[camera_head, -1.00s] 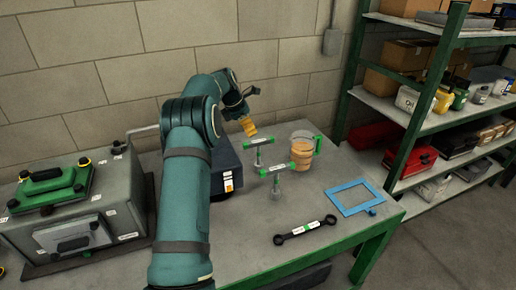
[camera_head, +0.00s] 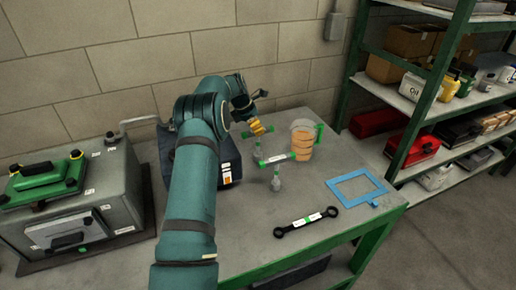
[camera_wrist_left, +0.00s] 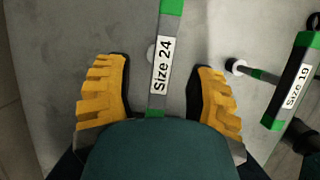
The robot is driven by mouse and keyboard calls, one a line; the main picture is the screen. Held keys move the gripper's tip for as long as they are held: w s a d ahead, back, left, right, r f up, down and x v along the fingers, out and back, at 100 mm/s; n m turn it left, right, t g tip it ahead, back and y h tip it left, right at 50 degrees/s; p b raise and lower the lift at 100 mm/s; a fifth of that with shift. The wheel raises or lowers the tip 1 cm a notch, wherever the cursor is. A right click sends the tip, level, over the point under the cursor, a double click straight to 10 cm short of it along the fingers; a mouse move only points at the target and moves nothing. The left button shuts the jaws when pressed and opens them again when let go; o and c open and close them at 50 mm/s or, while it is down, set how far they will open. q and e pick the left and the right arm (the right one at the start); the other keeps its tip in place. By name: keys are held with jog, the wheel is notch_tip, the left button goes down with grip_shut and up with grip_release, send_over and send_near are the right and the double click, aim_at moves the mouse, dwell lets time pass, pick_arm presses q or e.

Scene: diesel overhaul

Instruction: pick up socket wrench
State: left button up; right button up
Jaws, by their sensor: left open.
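Two T-shaped socket wrenches with green-tipped bars and white labels stand upright on the workbench. The rear one, labelled Size 24 (camera_wrist_left: 161,65), has its bar just below my left gripper in the head view (camera_head: 257,127). The front one, labelled Size 19 (camera_wrist_left: 292,88), also shows in the head view (camera_head: 275,160). In the left wrist view my left gripper (camera_wrist_left: 158,78) is open, with its yellow fingers on either side of the Size 24 bar and a gap on both sides. The lower end of that bar is hidden by the gripper body. My right gripper is not in view.
On the workbench (camera_head: 250,235), a jug of orange liquid (camera_head: 304,142) stands close to the right of the wrenches. A black double-ended wrench (camera_head: 307,222) and a blue frame (camera_head: 335,188) lie in front. A grey machine (camera_head: 115,190) stands left; shelves (camera_head: 420,95) stand right.

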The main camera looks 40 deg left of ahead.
aim_at(258, 145)
pick_arm(q)
jog(key=x, duration=0.5)
jog(key=shift+f, duration=0.15)
jog(key=shift+s+d, duration=0.1)
grip_shut()
